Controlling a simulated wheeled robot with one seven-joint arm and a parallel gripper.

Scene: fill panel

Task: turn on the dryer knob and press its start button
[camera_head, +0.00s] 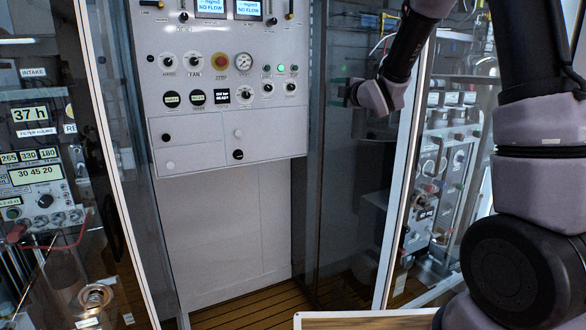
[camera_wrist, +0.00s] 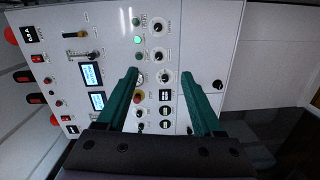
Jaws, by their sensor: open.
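The white control panel (camera_head: 218,55) carries rows of knobs and buttons; its labels are too small to tell which is the dryer's. Two green buttons (camera_head: 281,68) are at its right edge, above black knobs (camera_head: 290,87). In the wrist view the panel lies sideways, with the green buttons (camera_wrist: 139,40) and black knobs (camera_wrist: 158,57) beyond the fingers. My gripper (camera_head: 350,92) is right of the panel in the head view. In the wrist view my gripper (camera_wrist: 160,79) is open and empty, its green fingers apart, pointing at the panel without visible contact.
A pressure gauge (camera_head: 244,62) and a red stop button (camera_head: 220,62) sit beside the knobs. Dark glass (camera_head: 345,190) stands right of the panel. A glass-doored cabinet (camera_head: 45,150) is at left. The space below the panel, before a plain white wall (camera_head: 225,230), is clear.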

